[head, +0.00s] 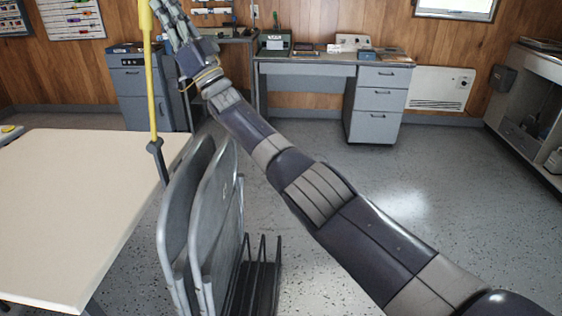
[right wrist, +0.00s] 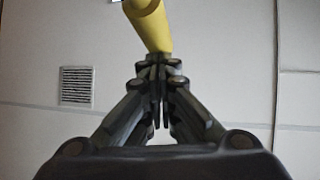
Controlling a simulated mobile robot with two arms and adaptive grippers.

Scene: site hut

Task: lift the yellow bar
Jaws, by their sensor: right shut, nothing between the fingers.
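The yellow bar (head: 151,85) stands nearly upright at the upper left of the head view. Its top runs out of the picture, and its lower end meets a dark grey fitting (head: 155,147) that goes down behind the grey panels. My right gripper (head: 162,8) is raised beside the bar's upper part at the top edge. In the right wrist view the gripper's fingers (right wrist: 160,64) are shut and empty, with the yellow bar (right wrist: 149,24) just beyond their tips. I cannot tell whether they touch it. My left gripper is not in view.
Two grey rounded panels (head: 218,225) stand in a black wire rack (head: 257,278) below my right arm. A bare pale table (head: 75,205) is on the left. A desk (head: 305,68) with drawers stands along the back wall. The floor (head: 420,190) to the right is open.

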